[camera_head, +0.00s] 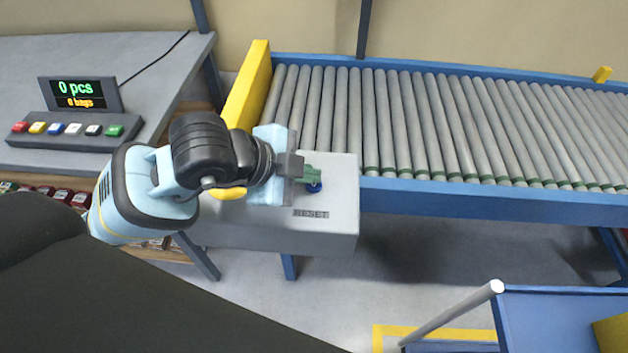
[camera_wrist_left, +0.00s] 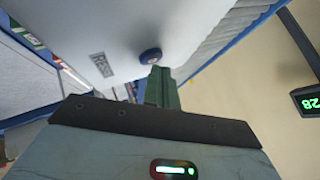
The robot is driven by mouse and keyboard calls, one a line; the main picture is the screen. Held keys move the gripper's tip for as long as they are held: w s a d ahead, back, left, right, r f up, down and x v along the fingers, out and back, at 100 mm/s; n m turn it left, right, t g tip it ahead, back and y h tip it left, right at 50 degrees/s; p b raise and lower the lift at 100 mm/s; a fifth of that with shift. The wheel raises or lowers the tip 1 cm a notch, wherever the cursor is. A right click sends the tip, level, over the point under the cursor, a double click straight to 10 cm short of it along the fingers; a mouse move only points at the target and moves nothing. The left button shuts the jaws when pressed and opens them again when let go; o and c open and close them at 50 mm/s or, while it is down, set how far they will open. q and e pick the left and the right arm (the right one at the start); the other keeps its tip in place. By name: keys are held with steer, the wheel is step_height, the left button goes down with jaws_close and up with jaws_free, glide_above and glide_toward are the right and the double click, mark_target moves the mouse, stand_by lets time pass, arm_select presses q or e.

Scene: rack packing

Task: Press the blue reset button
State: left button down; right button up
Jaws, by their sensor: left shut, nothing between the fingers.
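In the left wrist view the button (camera_wrist_left: 150,56) shows as a dark blue disc on the pale box face, just beyond the tips of the green fingers (camera_wrist_left: 160,85). I cannot tell whether the fingertips touch the button. My right gripper is not in view.
A blue-framed roller conveyor (camera_head: 450,125) runs behind and right of the box, with a yellow end plate (camera_head: 246,85) near my left wrist. On the left, a grey table (camera_head: 150,65) holds a display (camera_head: 80,94) reading 0 pcs and a panel of coloured buttons (camera_head: 75,130).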

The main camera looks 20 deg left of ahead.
mark_target(307, 187)
arm_select(q)
steer(key=shift+f, duration=0.4)
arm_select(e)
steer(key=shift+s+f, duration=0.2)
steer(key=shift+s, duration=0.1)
arm_select(q)
steer(key=shift+r, duration=0.1)
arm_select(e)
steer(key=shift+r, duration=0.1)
arm_select(q)
steer(key=shift+r+p, duration=0.65)
steer(key=shift+r, duration=0.1)
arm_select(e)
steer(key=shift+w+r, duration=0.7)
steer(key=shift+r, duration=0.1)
